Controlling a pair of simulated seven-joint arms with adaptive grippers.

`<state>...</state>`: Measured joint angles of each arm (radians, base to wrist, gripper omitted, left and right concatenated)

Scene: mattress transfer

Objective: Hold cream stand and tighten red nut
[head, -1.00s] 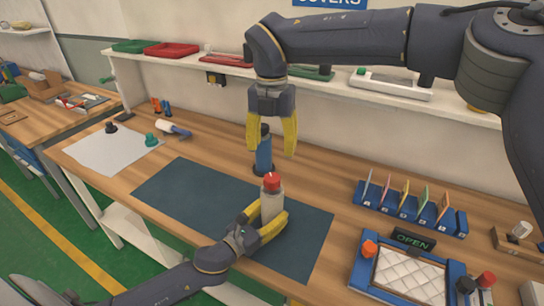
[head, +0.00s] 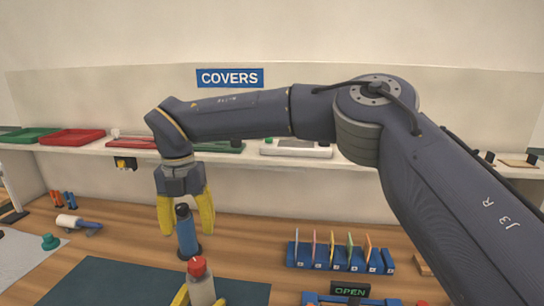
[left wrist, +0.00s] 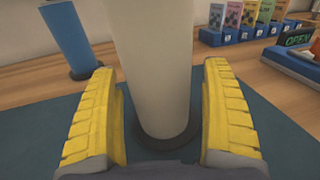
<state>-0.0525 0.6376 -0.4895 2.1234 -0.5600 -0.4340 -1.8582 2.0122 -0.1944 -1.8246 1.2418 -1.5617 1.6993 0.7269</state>
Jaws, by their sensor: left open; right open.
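The cream stand (head: 203,291) stands upright on the dark mat, with the red nut (head: 197,267) on its top. In the left wrist view the cream stand (left wrist: 155,60) rises between the yellow fingers of my left gripper (left wrist: 163,115), which is open with gaps on both sides. The red nut is out of that view. In the head view only the tips of my left gripper show at the bottom edge. My right gripper (head: 186,222) is open and points down. Its fingers appear on either side of a blue stand's dark top; whether they surround it, I cannot tell.
The blue stand (head: 187,238) is upright behind the cream stand. A blue rack with coloured cards (head: 340,258) and an OPEN sign (head: 350,289) are to the right. A white roller (head: 68,221) and a green knob (head: 50,242) lie left. A shelf (head: 80,147) runs behind.

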